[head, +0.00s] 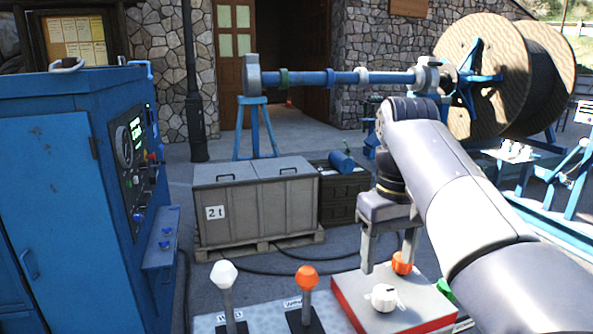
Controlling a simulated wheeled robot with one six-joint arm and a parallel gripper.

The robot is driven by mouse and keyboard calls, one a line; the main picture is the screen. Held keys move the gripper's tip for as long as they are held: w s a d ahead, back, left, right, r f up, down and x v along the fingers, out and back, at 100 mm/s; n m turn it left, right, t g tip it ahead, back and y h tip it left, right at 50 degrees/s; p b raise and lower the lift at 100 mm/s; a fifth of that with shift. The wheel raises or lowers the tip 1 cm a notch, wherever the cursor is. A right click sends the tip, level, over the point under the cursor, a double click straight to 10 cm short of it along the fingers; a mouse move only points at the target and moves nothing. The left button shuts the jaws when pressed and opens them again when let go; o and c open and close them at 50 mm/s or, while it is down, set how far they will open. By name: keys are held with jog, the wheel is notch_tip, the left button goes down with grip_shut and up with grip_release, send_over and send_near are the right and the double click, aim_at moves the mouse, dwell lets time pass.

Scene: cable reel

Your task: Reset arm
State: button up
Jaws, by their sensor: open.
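My arm reaches in from the right in the head view. My gripper (388,264) points down with its two fingers spread. It is above or near a red control box with a grey-white top (425,300). An orange knob (402,263) shows by the right fingertip, partly covered by it; I cannot tell whether they touch. A white knob (384,297) shows just below the fingertips in the picture.
A white-topped lever (223,275) and an orange-topped lever (306,280) stand left of the box. A blue control cabinet (55,180) fills the left. A grey crate (255,205) sits on a pallet behind. A large cable reel (485,75) and blue shaft (330,78) are farther back.

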aim_at(384, 295)
jog(key=f, duration=0.6)
jog(key=w+d+f+p, duration=0.1)
jog(key=f, duration=0.2)
jog(key=shift+f, duration=0.25)
jog(key=shift+n, duration=0.6)
jog(key=shift+a+n, duration=0.15)
jog(key=shift+n, duration=0.65)
jog(key=n, duration=0.6)
notch_tip(384, 295, up, 10)
jog(key=shift+r+b, duration=0.2)
jog(key=shift+b, duration=0.2)
